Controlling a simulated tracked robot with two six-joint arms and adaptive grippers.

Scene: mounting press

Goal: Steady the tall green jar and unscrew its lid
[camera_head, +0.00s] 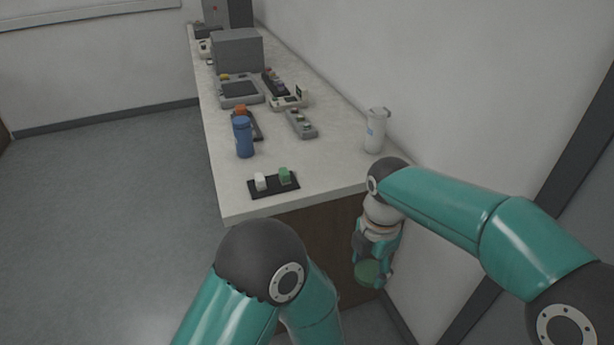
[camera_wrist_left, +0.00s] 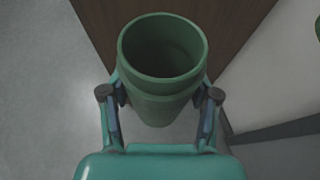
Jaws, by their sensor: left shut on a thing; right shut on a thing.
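The tall green jar (camera_wrist_left: 158,95) stands open-mouthed in the left wrist view, and I look down into its empty-looking, dark inside. My left gripper (camera_wrist_left: 161,92) is shut on the jar, one finger on each side below the rim. In the head view my left arm hides the jar and that gripper. My right gripper (camera_head: 370,262) points down in front of the counter's near right end. It is shut on the round green lid (camera_head: 369,273), which is apart from the jar. A green edge at the right of the left wrist view (camera_wrist_left: 318,27) looks like the lid.
The counter (camera_head: 320,190) is just beyond my arms. Near its front are a black tray (camera_head: 274,192) with a white and a green piece, a blue jar (camera_head: 243,138) and a white bottle (camera_head: 376,130). Devices stand farther back. A wall runs along the right; open floor lies left.

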